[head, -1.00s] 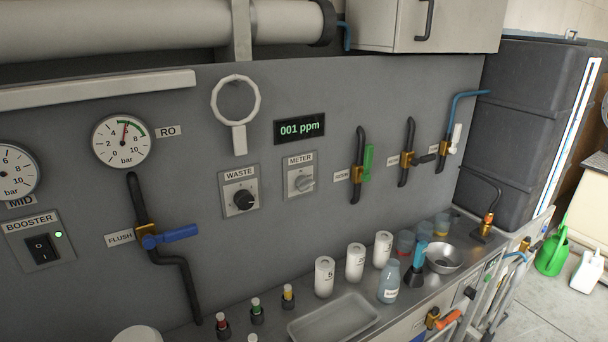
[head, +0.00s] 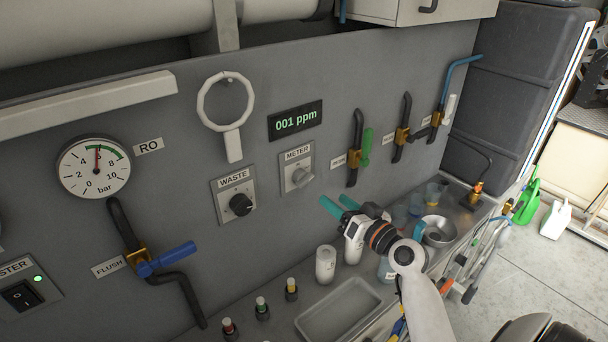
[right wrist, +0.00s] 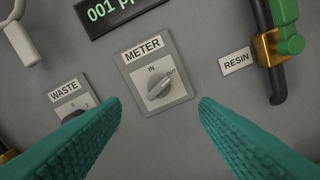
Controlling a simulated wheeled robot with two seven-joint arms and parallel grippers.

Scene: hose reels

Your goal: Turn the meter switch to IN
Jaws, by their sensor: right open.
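The meter switch (head: 301,177) is a light grey knob on a grey plate labelled METER, on the wall panel right of the WASTE switch. In the right wrist view the knob (right wrist: 160,88) has IN marked at its upper left and OUT at its upper right. Its pointer is turned toward OUT. My right gripper (head: 339,205) is open and empty, with teal fingers, below and right of the switch in the head view. In the right wrist view its fingers (right wrist: 160,108) stand either side of the plate, not touching the knob. My left gripper is not in view.
The WASTE switch (head: 241,204) with a black knob sits to the left. A green-handled valve (head: 366,148) is on the right. A display (head: 296,120) reads 001 ppm above. On the counter below stand a tray (head: 338,311), a white bottle (head: 325,265) and several small vials.

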